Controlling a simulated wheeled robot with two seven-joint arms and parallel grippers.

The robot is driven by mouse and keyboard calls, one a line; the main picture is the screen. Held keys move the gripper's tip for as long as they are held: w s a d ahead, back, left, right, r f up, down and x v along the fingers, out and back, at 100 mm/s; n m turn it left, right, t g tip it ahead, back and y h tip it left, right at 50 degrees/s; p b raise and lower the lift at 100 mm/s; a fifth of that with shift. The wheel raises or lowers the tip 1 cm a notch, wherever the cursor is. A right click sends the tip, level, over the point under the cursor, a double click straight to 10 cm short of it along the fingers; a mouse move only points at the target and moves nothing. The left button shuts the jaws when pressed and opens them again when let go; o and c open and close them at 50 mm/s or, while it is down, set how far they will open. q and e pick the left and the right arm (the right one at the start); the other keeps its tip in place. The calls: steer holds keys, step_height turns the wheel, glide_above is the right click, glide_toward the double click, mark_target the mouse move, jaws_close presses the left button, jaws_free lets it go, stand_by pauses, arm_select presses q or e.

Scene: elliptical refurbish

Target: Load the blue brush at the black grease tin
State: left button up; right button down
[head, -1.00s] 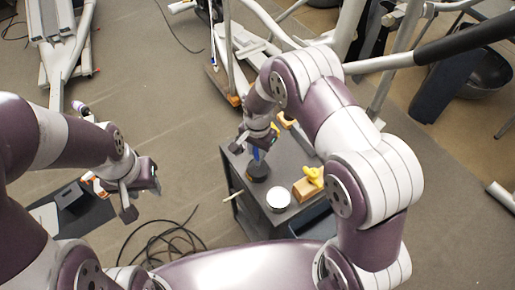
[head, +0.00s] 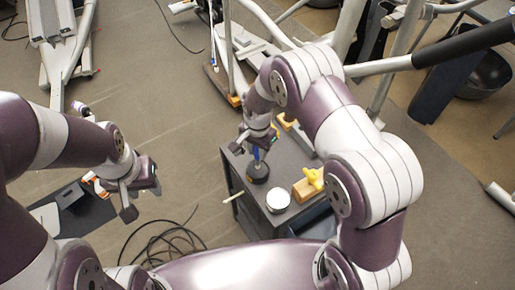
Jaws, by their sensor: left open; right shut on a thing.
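The black grease tin (head: 258,173) stands on the dark cart top (head: 291,211), near its left edge. The blue brush (head: 257,153) is upright, its lower end at the tin's top; whether its bristles are inside the tin I cannot tell. My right gripper (head: 257,143) is shut on the blue brush from above and hides its upper part. My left gripper (head: 146,196) is open and empty, off to the left of the cart and apart from it.
A white-topped round tin (head: 278,200) stands in front of the black tin. A wooden block (head: 303,190) with a yellow object (head: 314,178) is to its right. A coiled black cable (head: 160,240) lies on the floor. Exercise machine frames stand behind.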

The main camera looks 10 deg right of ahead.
step_height(320, 180, up, 6)
steer(key=p, duration=0.4)
steer(key=shift+f, duration=0.1)
stand_by(0.5)
